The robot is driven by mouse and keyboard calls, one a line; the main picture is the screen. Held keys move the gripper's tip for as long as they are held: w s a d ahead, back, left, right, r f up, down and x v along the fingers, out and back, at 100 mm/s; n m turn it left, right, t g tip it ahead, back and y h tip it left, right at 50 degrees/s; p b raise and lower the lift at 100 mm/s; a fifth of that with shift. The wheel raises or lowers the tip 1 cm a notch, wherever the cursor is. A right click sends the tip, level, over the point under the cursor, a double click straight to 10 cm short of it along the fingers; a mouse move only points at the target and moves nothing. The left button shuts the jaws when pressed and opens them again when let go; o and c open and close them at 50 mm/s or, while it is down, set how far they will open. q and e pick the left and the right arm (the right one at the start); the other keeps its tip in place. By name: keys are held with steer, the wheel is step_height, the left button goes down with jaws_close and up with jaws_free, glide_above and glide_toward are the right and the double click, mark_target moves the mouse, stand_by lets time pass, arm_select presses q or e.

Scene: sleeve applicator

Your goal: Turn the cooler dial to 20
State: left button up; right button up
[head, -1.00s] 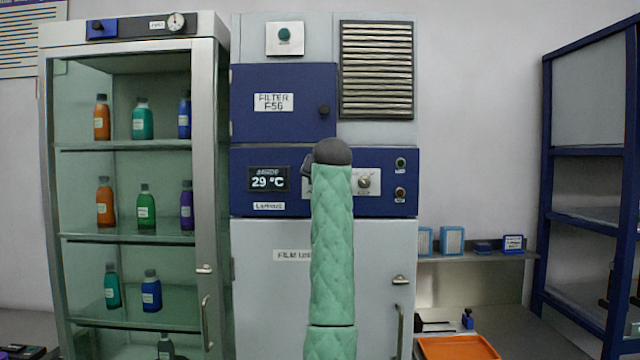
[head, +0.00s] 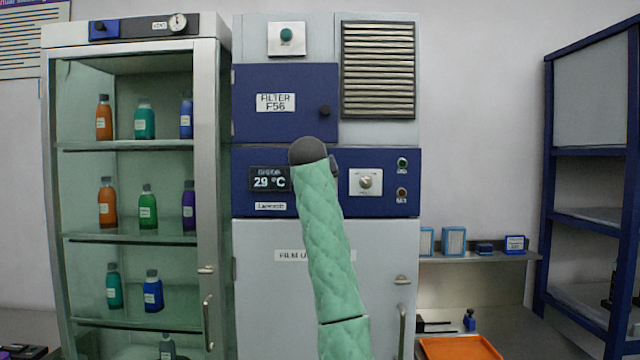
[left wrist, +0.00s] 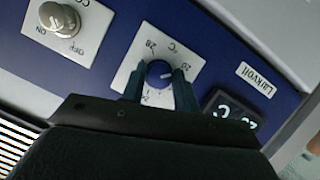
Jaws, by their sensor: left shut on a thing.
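The cooler dial (left wrist: 158,72) is a small blue knob with a light mark on a white, numbered plate (left wrist: 135,52) in the left wrist view. My left gripper (left wrist: 158,78) is shut on it, one dark finger on each side. In the head view my green-sleeved arm hides the dial and gripper. The display (head: 269,179) left of the arm reads 29 °C; it shows partly in the left wrist view (left wrist: 232,112). The exact number the dial mark points at is too small to tell. My right gripper is not in view.
An ON/OFF switch (head: 365,182) sits right of the dial area on the blue panel; it is also in the left wrist view (left wrist: 58,20). A glass cabinet (head: 216,130) with bottles stands left. A blue shelf rack (head: 545,200) and an orange tray (head: 460,348) are right.

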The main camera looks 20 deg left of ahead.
arm_select(q)
steer(key=shift+f, duration=0.15)
stand_by(0.3)
steer(key=o, duration=1)
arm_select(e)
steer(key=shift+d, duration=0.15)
arm_select(q)
steer(key=b+v, duration=0.3)
steer(key=v, duration=0.4)
steer(key=shift+s, duration=0.35)
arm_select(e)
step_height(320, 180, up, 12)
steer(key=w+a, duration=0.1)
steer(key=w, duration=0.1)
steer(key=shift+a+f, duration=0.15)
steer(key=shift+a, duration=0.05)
